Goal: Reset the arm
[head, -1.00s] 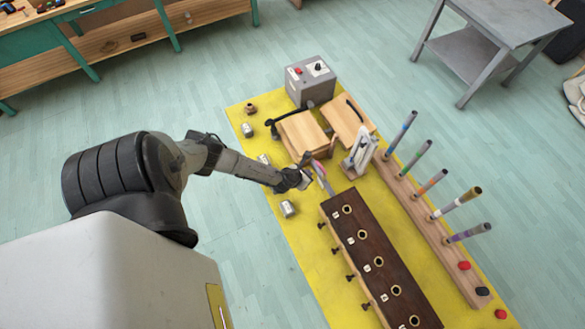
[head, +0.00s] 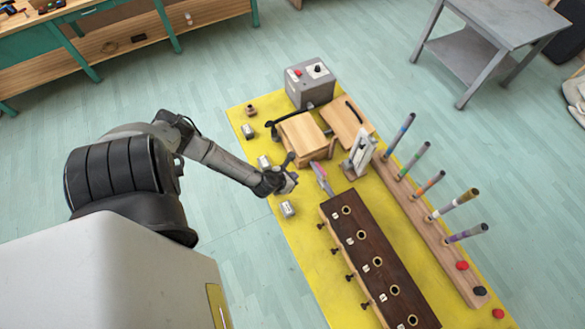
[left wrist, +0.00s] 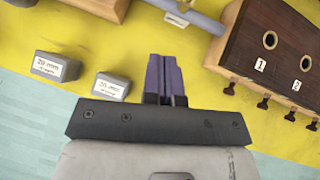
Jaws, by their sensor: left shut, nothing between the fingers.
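My left gripper (head: 288,162) is over the left part of the yellow mat (head: 310,252), near the wooden box (head: 302,135). In the left wrist view its two purple fingers (left wrist: 164,75) are pressed together with nothing between them. The fingers point over bare yellow mat. My right gripper does not show in either view.
A dark wooden block with numbered holes (head: 351,223) lies right of the gripper. Small grey labelled blocks (head: 288,209) line the mat's left edge. Colored tubes (head: 428,184) stand in a wooden rail. A grey control box (head: 310,86) is at the back. Open floor lies left.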

